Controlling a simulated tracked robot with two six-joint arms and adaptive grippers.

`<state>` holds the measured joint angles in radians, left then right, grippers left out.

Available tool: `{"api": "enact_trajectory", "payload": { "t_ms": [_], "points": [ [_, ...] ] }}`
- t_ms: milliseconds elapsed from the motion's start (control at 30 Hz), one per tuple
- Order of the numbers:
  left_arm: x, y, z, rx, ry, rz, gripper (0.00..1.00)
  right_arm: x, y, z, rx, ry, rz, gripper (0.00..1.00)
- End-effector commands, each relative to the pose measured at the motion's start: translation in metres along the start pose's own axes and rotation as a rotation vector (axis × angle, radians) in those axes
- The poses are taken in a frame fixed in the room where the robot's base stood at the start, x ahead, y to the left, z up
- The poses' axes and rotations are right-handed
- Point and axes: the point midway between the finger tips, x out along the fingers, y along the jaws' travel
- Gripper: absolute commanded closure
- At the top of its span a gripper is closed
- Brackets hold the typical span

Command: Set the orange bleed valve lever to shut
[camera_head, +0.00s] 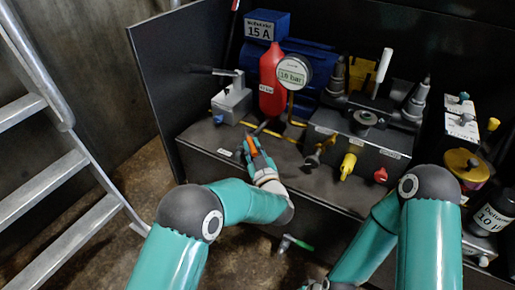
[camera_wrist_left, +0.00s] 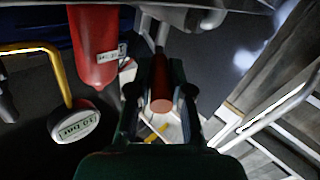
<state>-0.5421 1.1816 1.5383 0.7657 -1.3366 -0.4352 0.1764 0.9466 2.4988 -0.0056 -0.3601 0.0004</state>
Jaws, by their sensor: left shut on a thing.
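The orange bleed valve lever (camera_head: 251,146) is at the front left of the dark bench, near a thin grey rod. My left gripper (camera_head: 257,154) is at the lever and shut on it, hiding part of it. In the left wrist view the lever's reddish-orange round end (camera_wrist_left: 161,104) sits between the two dark fingers of my left gripper (camera_wrist_left: 161,95). The valve body behind the lever is mostly hidden. My right arm comes in at the lower right, and its fingers do not show.
A red cylinder (camera_head: 268,85) and a round gauge reading 10 bar (camera_head: 292,73) stand behind the lever. A grey hand pump (camera_head: 232,101) is to its left. A block with yellow (camera_head: 348,166) and red knobs (camera_head: 380,175) is to its right. A ladder (camera_head: 45,205) leans at the left.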

Motion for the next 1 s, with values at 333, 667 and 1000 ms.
{"api": "enact_trajectory", "payload": {
  "t_ms": [333,667,1000],
  "points": [
    [-0.002,-0.001,0.005,0.004,-0.009,-0.004,1.0,0.0,0.0,0.0,0.0,0.0,0.0,0.56],
    [0.0,-0.002,0.002,0.001,-0.004,-0.005,0.56,0.0,0.0,0.0,0.0,0.0,0.0,0.56],
    [0.001,0.002,-0.017,-0.002,0.001,-0.006,0.56,-0.001,0.0,0.0,0.0,0.0,0.0,0.56]
  ]
}}
